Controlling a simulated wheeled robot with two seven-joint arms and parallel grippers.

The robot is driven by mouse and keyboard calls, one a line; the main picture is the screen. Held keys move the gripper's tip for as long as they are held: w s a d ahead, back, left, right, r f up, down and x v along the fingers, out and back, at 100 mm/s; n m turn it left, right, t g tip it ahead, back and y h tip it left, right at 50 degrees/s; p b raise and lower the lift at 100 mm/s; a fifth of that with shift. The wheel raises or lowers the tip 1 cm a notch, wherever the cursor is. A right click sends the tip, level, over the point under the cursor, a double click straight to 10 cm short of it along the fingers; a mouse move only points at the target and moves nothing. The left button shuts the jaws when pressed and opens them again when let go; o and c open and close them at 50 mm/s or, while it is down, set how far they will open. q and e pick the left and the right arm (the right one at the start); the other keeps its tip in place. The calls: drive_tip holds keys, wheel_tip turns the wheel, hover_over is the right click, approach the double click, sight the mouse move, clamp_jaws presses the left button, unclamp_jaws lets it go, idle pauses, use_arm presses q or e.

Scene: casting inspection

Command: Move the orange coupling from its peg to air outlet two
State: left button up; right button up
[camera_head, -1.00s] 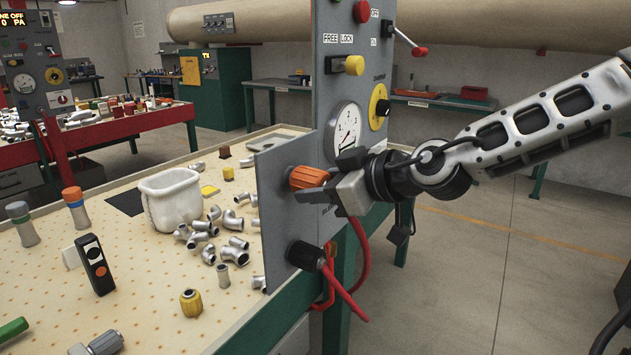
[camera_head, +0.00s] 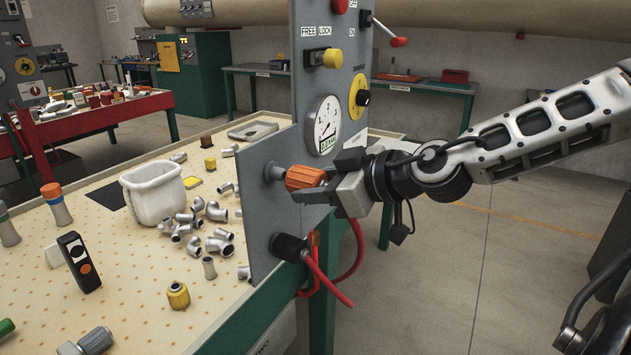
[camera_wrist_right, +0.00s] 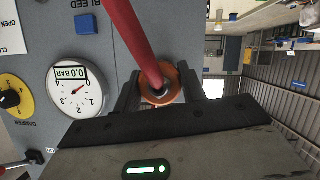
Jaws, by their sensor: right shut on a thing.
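The orange coupling (camera_head: 304,178) is between the jaws of my right gripper (camera_head: 322,190), in front of the grey panel (camera_head: 256,205). A grey peg (camera_head: 273,172) shows between the panel and the coupling; I cannot tell whether its tip is still inside. In the wrist view, the orange ring of the coupling (camera_wrist_right: 172,76) sits between both fingers, with a red hose (camera_wrist_right: 136,40) running from it. A black fitting (camera_head: 289,247) with a red hose is lower on the panel. My left gripper is not in view.
A gauge (camera_head: 324,125) and knobs are on the taller panel above. Open floor lies to the right.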

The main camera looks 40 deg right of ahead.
drive_tip(key=shift+s+d+r, duration=0.15)
drive_tip(key=shift+s+d, duration=0.15)
drive_tip(key=shift+s, duration=0.35)
drive_tip(key=shift+s+d, duration=0.25)
drive_tip(key=shift+s, duration=0.35)
drive_tip(key=shift+s+d, duration=0.25)
drive_tip(key=shift+s, duration=0.35)
